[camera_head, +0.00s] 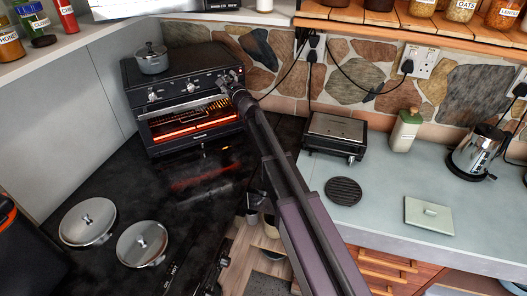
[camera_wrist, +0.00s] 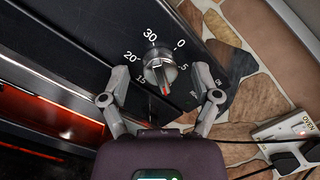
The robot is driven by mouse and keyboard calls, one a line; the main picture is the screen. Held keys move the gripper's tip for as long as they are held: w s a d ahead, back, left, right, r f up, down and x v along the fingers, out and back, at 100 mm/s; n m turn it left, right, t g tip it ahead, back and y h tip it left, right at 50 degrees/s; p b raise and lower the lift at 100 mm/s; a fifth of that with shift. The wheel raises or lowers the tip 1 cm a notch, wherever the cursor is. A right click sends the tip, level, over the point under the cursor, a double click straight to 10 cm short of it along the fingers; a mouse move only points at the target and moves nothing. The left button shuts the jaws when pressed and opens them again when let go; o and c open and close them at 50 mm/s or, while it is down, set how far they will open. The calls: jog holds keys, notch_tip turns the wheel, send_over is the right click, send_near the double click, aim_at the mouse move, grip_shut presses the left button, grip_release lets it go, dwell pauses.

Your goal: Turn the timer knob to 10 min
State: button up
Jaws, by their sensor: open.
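The timer knob (camera_wrist: 160,70) is a round silver dial on the dark front panel of the toaster oven (camera_head: 190,125). In the wrist view its red pointer mark is at the knob's lower side, aimed down the picture. Marks 30 and 20 show at its upper left and 0 at its upper right; smaller marks on the right are hard to read. My gripper (camera_wrist: 160,84) is open, one finger to each side of the knob, with visible gaps. In the head view my gripper (camera_head: 231,80) is at the oven's right-hand knob, which it partly covers.
Two other knobs (camera_head: 152,97) are on the panel, and the oven's heating bars glow. A small pot (camera_head: 151,58) stands on top. The stone wall (camera_wrist: 240,70) and a socket (camera_wrist: 283,130) lie close on the right. A grill (camera_head: 336,130) stands on the grey counter.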

jog(key=n, duration=0.4)
jog(key=n+g+p, duration=0.1)
jog(key=n, duration=0.3)
jog(key=shift+r+y, duration=0.1)
jog(key=shift+y, duration=0.2)
jog(key=n, duration=0.4)
jog(key=shift+g+p, duration=0.3)
jog(key=shift+p, duration=0.05)
jog(key=n+p, duration=0.1)
jog(key=n, duration=0.3)
jog(key=shift+r, duration=0.1)
jog(key=v, duration=1.4)
jog(key=s+d+f+n+g+h, duration=0.1)
jog(key=s+d+f+n+g, duration=0.1)
jog(key=s+f+g, duration=0.3)
jog(key=s+d+f+n+g+h, duration=0.1)
jog(key=s+d+f+n+g, duration=0.2)
jog(key=s+f, duration=0.4)
jog(key=shift+s+d+f+n+g, duration=0.3)
jog(key=shift+s+n+g, duration=0.55)
jog(key=shift+s, duration=0.7)
